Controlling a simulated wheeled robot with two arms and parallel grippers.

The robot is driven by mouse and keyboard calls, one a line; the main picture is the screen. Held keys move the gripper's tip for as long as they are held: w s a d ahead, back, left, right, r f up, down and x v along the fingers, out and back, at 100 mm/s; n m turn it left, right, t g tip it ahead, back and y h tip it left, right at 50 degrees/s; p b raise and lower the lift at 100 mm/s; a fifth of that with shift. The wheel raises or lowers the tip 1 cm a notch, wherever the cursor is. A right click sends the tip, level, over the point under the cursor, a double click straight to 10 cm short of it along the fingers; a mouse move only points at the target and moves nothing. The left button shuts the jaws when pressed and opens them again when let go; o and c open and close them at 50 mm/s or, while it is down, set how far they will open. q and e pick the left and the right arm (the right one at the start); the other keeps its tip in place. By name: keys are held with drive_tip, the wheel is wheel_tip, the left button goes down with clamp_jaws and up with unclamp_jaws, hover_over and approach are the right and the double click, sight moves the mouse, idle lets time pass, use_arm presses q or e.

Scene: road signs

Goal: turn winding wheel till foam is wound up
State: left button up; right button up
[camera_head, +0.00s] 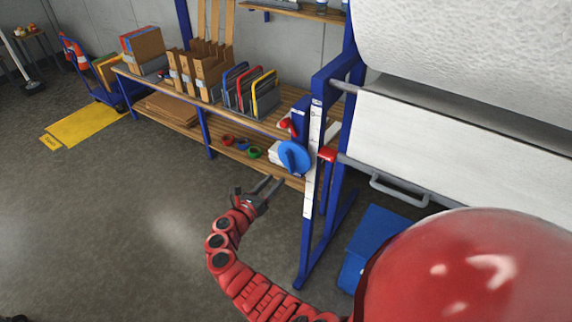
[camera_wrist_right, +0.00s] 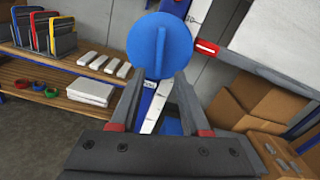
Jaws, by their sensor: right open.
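The winding wheel is a blue disc with a raised bar across it (camera_head: 294,157), on the side of the blue frame (camera_head: 312,185). In the right wrist view the wheel (camera_wrist_right: 160,40) is straight ahead, its bar near upright. My right gripper (camera_head: 261,187) is open and empty, left of and below the wheel in the head view. White foam (camera_head: 465,45) fills the upper right, with a white sheet or panel (camera_head: 450,140) below.
A wooden workbench (camera_head: 280,125) with folders and boxes stands behind the wheel. A grey bar handle (camera_head: 400,190) and a blue box (camera_head: 375,240) are right of the frame post. My red head or body part covers the lower right.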

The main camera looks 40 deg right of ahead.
sight(288, 165)
drive_tip(key=x, duration=0.8)
drive_tip(key=shift+w, duration=0.1)
drive_tip(key=shift+c, duration=0.3)
clamp_jaws()
